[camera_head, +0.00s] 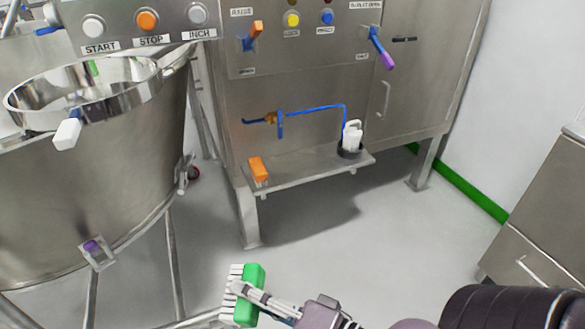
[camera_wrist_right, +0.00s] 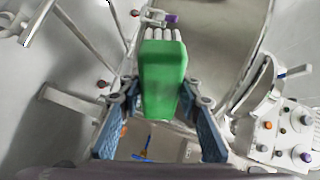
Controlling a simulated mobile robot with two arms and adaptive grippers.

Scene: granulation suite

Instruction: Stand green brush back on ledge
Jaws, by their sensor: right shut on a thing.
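The green brush (camera_head: 250,293) is a green block with white bristles, held at the bottom of the head view above the floor. My right gripper (camera_head: 243,290) is shut on it, and the bristles point left there. In the right wrist view the brush (camera_wrist_right: 161,78) sits between the blue-grey fingers of the gripper (camera_wrist_right: 160,100), bristles toward the top. The steel ledge (camera_head: 305,172) juts from the front of the machine cabinet, above and right of the brush in the picture, and apart from it. My left gripper does not show.
On the ledge, an orange block (camera_head: 258,169) stands at the left end and a white object in a black holder (camera_head: 351,140) at the right. The ledge's middle is clear. A steel vessel (camera_head: 90,190) stands left. A blue hose (camera_head: 315,108) runs above the ledge.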

